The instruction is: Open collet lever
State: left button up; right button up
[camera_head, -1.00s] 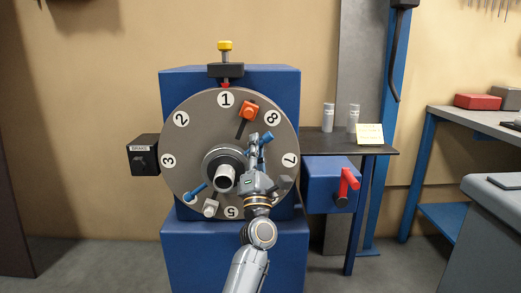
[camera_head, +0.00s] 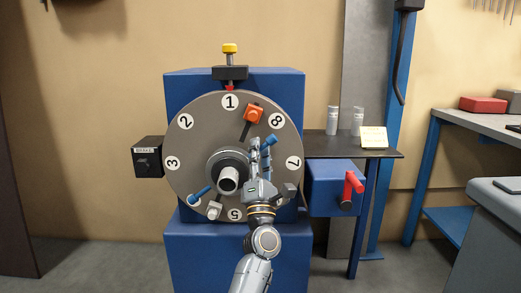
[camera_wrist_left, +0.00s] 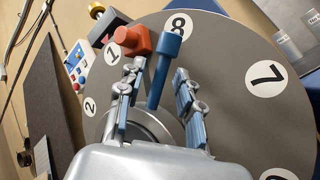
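The large grey disc (camera_head: 190,150), with numbered white spots around its rim, faces me on a blue machine. A grey round collar with a pale tube end (camera_head: 229,180) sits at its middle. A blue-handled lever (camera_head: 269,141) points up and right from near the collar; it also shows in the left wrist view (camera_wrist_left: 168,48). My left gripper (camera_head: 260,156) is open in front of the disc. In the left wrist view its fingers (camera_wrist_left: 158,85) stand apart on either side of the blue lever's shaft. I cannot tell any contact. My right gripper is out of view.
An orange-headed lever (camera_head: 253,115) stands close to the left finger. Another blue handle (camera_head: 201,193) and a pale knob (camera_head: 214,212) are lower left. A red-handled lever (camera_head: 352,188) is right, below a shelf (camera_head: 385,153) with two canisters. A brake box (camera_head: 148,157) is left.

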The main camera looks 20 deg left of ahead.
pick_arm(q)
jog(key=v, duration=1)
jog(key=shift+s+f, duration=0.25)
jog(key=shift+f, duration=0.05)
jog(key=shift+d, duration=0.1)
